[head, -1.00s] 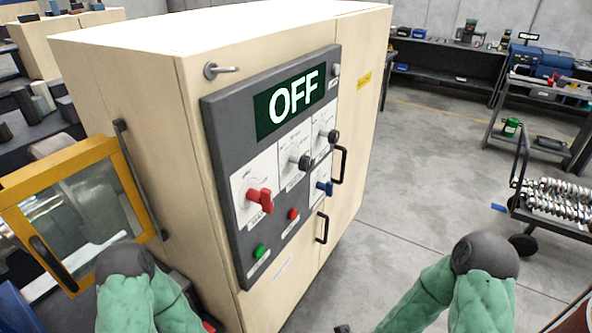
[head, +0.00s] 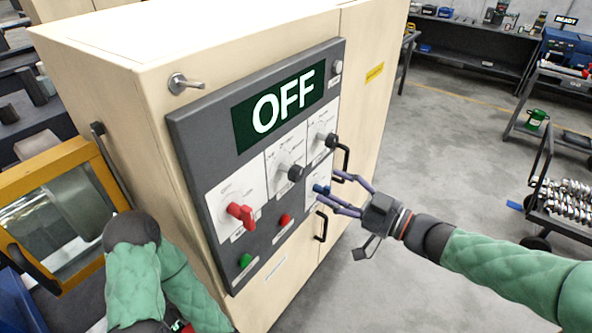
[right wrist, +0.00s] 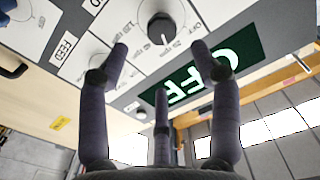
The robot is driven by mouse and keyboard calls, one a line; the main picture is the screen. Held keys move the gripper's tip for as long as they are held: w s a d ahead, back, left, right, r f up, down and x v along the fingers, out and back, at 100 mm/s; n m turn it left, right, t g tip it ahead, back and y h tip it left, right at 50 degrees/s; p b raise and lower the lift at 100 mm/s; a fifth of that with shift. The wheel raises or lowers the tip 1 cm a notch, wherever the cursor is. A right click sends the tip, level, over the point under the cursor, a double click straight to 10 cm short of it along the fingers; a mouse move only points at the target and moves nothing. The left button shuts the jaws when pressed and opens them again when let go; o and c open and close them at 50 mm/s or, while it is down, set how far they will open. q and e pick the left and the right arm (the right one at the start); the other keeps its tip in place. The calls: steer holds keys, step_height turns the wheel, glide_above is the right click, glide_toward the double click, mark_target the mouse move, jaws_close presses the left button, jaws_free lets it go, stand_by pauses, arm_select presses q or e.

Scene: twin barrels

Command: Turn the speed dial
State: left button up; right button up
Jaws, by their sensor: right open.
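A dark control panel (head: 190,150) on the beige cabinet carries several controls and a lit OFF display (head: 280,107). Its knobs are a red one (head: 241,213), a middle black one (head: 292,171), a right black one (head: 330,140) and a blue one (head: 321,189). The labels are too small to tell which is the speed dial. My right gripper (head: 328,188) is open and empty, its fingers overlapping the blue knob's area in the head view. In the right wrist view, a black round knob (right wrist: 160,24) lies beyond the spread fingers (right wrist: 162,80), apart from them. My left gripper is out of view.
Green (head: 245,261) and red (head: 285,220) buttons sit low on the panel. Black door handles (head: 321,226) stick out close to my right fingers. A yellow-framed machine window (head: 50,215) is at left. A cart (head: 560,215) stands at right, with open floor between.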

mark_target(300, 175)
steer(key=b+x, duration=0.1)
steer(key=x, duration=0.9)
steer(key=shift+w+a+r+b, duration=0.15)
steer(key=shift+a+b, duration=0.2)
steer(key=shift+b, duration=0.05)
steer(key=shift+c, duration=0.3)
steer(key=c, duration=1.1)
